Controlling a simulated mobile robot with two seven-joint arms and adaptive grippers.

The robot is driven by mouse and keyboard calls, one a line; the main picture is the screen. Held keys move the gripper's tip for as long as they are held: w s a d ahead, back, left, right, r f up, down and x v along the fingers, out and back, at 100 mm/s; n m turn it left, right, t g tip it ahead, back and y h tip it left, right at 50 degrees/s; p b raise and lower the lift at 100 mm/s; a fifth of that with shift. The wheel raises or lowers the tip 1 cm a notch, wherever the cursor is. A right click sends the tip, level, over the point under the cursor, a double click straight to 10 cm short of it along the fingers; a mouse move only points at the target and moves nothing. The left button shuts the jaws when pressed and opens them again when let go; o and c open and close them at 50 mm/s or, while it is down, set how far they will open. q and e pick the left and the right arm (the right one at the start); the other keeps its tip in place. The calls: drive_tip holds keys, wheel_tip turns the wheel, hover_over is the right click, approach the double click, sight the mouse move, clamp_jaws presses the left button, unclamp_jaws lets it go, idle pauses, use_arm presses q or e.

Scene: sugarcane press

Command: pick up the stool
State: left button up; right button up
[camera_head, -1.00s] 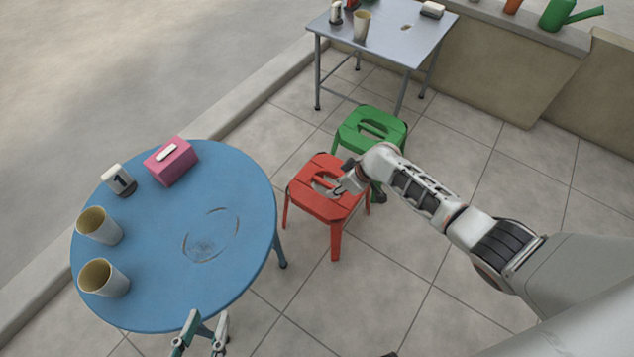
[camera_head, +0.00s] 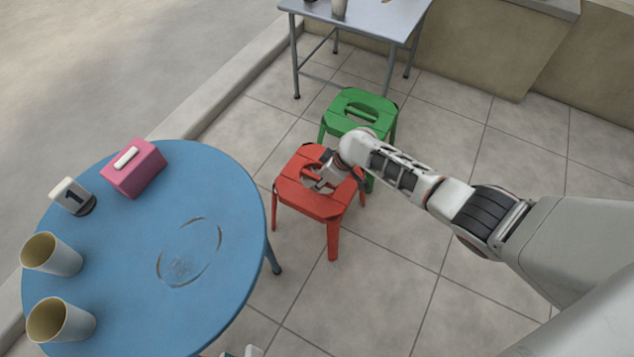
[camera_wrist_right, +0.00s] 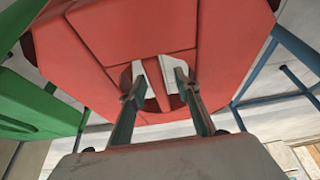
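The red stool (camera_head: 322,208) stands upright to the right of the round blue table, with a slotted seat and a bar across the slot. My right gripper (camera_head: 318,183) reaches down into the slot. I cannot tell whether the stool's feet are off the floor. Only the tips of my left gripper (camera_head: 241,352) show at the bottom edge, and their opening is unclear.
A green stool (camera_head: 372,104) stands close behind the red one. The blue table (camera_head: 120,285) holds two cups (camera_head: 62,322), a number stand (camera_head: 72,196) and a pink box (camera_head: 133,168). A grey table (camera_head: 360,18) stands behind. Tiled floor lies open at right.

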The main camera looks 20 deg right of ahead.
drive_tip(key=shift+w, duration=0.2)
drive_tip(key=shift+f, duration=0.25)
idle(0.5)
clamp_jaws()
drive_tip(key=shift+w+a+r, duration=0.1)
drive_tip(key=shift+r, duration=0.05)
